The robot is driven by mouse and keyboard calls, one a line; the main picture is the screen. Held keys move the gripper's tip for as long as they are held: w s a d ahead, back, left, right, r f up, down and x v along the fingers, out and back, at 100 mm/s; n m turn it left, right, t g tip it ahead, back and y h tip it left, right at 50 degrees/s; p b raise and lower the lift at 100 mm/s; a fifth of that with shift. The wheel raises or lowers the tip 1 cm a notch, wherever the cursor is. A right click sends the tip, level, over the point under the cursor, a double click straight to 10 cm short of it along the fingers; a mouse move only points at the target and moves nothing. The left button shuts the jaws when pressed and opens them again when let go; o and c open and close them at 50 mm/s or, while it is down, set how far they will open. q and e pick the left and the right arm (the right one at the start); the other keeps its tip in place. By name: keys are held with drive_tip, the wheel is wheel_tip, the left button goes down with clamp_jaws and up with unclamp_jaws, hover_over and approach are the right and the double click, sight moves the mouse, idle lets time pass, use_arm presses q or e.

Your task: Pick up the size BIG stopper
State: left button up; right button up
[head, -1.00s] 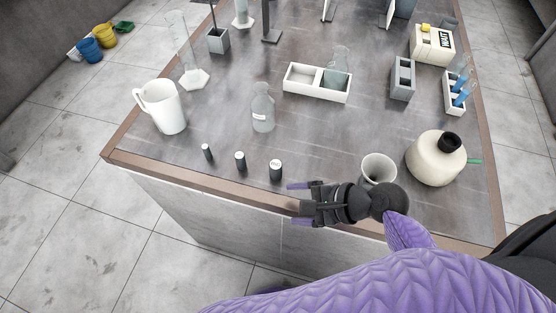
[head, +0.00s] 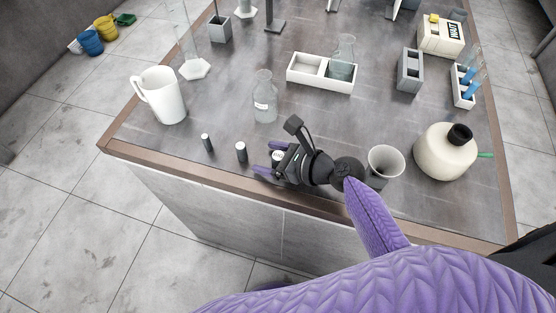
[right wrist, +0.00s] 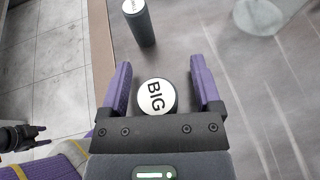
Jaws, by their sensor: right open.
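The BIG stopper, a dark cylinder with a white top lettered BIG (right wrist: 156,97), stands between the two purple fingers of my right gripper (right wrist: 162,80). The gripper is open, with a gap showing on both sides of the stopper top. In the head view my right gripper (head: 268,158) is low over the front of the table and mostly hides this stopper. A second dark stopper with a white top (head: 241,152) stands just left of it, and a smaller one (head: 207,143) further left. My left gripper (right wrist: 22,137) shows small at the left of the right wrist view; its jaw state is unclear.
A clear bottle (head: 265,98) stands behind my gripper, and a white jug (head: 160,95) at the left. A grey-white cup (head: 385,163) stands close to my right wrist, with a cream round vessel (head: 440,155) beyond. The table's front edge (head: 190,178) is close.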

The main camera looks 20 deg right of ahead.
clamp_jaws()
idle(0.3)
